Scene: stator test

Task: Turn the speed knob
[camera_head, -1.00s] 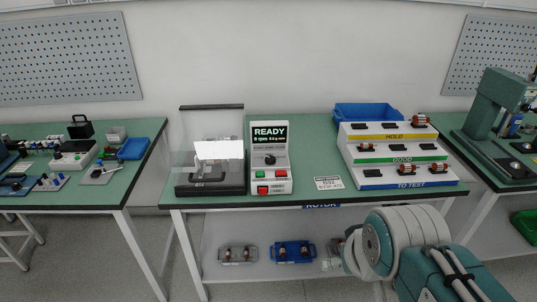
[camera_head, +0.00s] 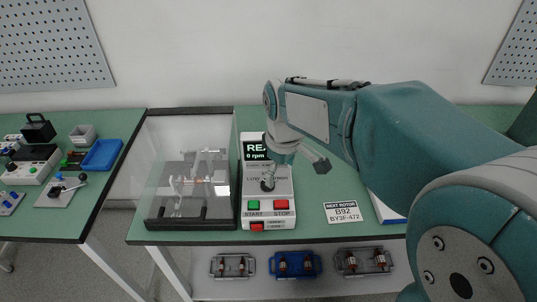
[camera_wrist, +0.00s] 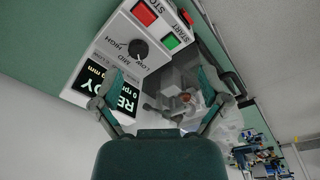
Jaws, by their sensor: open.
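The speed knob (camera_wrist: 138,50) is black and round, on the white control box (camera_wrist: 116,20). LOW, MID and HIGH are printed around it in the wrist view. In the head view a finger is over or close to the knob, and I cannot tell whether they touch. My gripper (camera_wrist: 163,78) is open and empty, fingers spread wide. In the wrist view the knob lies just beyond the left fingertip, not between the fingers. In the head view my gripper (camera_head: 295,170) is above the box, angled down. The display (camera_wrist: 108,90) reads READY and 0 rpm.
A green START button (camera_head: 253,205) and red STOP button (camera_head: 281,204) sit close below the knob. A clear-covered test fixture (camera_head: 160,212) stands left of the box. A label plate (camera_head: 343,212) lies to the right. Trays with rotors (camera_head: 295,264) are below.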

